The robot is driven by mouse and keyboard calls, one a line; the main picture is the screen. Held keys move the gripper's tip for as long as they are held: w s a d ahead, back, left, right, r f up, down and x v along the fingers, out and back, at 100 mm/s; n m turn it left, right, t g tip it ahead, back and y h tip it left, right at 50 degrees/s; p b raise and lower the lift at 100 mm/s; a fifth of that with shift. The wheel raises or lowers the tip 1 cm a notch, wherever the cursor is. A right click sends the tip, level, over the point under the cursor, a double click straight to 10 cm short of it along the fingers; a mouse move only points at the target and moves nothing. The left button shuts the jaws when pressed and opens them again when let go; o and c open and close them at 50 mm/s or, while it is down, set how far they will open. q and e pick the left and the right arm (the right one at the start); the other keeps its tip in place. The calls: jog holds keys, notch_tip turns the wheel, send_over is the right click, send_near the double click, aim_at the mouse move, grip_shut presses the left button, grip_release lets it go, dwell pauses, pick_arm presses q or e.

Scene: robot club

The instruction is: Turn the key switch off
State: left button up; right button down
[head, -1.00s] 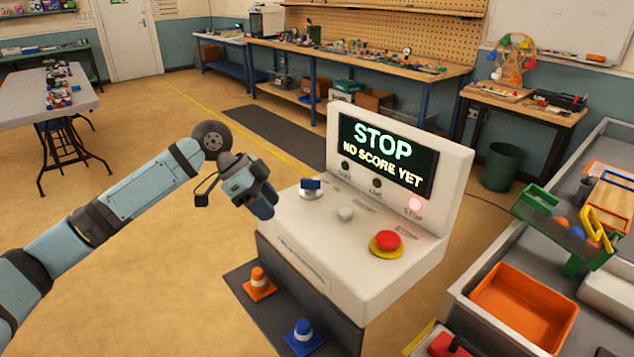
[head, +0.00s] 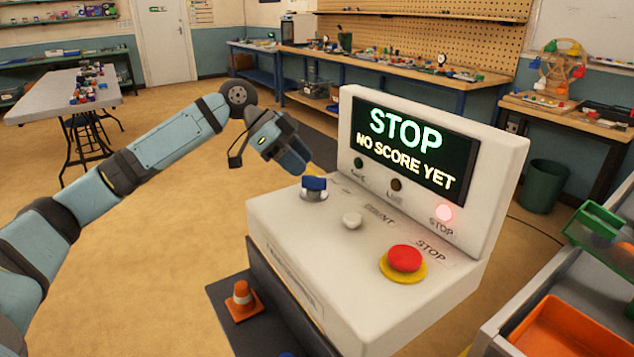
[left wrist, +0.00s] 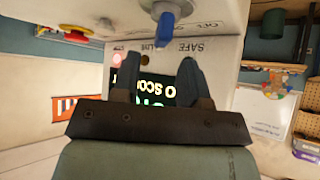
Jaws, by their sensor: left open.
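The key switch (head: 314,184) has a blue handle on a round silver base, at the back left of the white console's sloping top (head: 300,240). It also shows in the left wrist view, with its blue handle (left wrist: 165,27) at the top, beyond my fingertips. My left gripper (head: 297,160) is just above and left of the key switch in the head view. Its two dark fingers are apart and empty in the left wrist view (left wrist: 157,72). I see no contact with the handle. The console screen (head: 415,150) reads "STOP" and "NO SCORE YET". A red lamp (head: 444,213) is lit.
A white button (head: 352,220) and a red stop button (head: 405,258) on a yellow ring sit on the console top. An orange cone (head: 242,300) stands on the dark mat at left. A grey table edge with an orange tray (head: 565,340) is at right.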

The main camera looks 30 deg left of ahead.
aim_at(315, 176)
pick_arm(q)
jog(key=x, duration=0.4)
jog(key=shift+d+f+b, duration=0.1)
jog(key=shift+f+b, duration=0.1)
jog(key=shift+b, duration=0.15)
jog(key=shift+w+d+f, duration=0.2)
jog(key=shift+d+f, duration=0.1)
jog(key=shift+d, duration=0.05)
jog(key=c, duration=0.6)
jog(key=shift+c, duration=0.5)
pick_arm(e)
jog(key=shift+w+a+r+t+y, duration=0.15)
jog(key=shift+w+a+r+t, duration=0.15)
jog(key=shift+r, duration=0.3)
jog(key=shift+w+a+r+t+y, duration=0.2)
jog(key=shift+a+r+t, duration=0.1)
jog(key=shift+r, duration=0.25)
jog(key=shift+s, duration=0.1)
